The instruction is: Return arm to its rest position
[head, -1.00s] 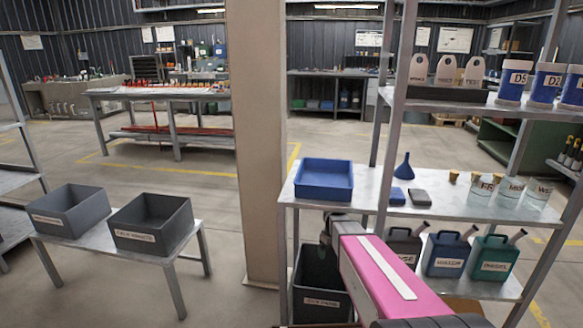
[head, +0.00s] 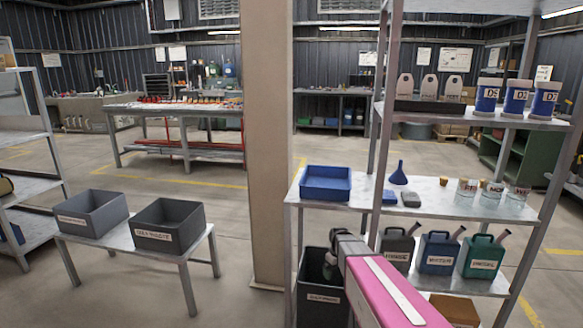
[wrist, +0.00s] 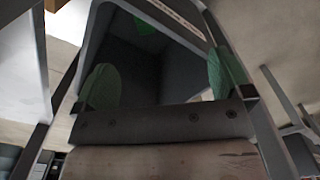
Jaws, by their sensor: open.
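My pink arm with its pale stripe reaches in from the bottom of the head view, over a dark bin (head: 322,300) under the shelf. The bin has a label on its front. My gripper (wrist: 164,82) is open in the wrist view, its two green finger pads apart with nothing between them. Beyond the pads the dark inside of a bin shows, with a small green thing (wrist: 148,35) in it, too little of it visible to name. In the head view the fingertips are hard to make out against the bin.
Two grey bins (head: 168,226) sit on a low table at left. Open floor lies between.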

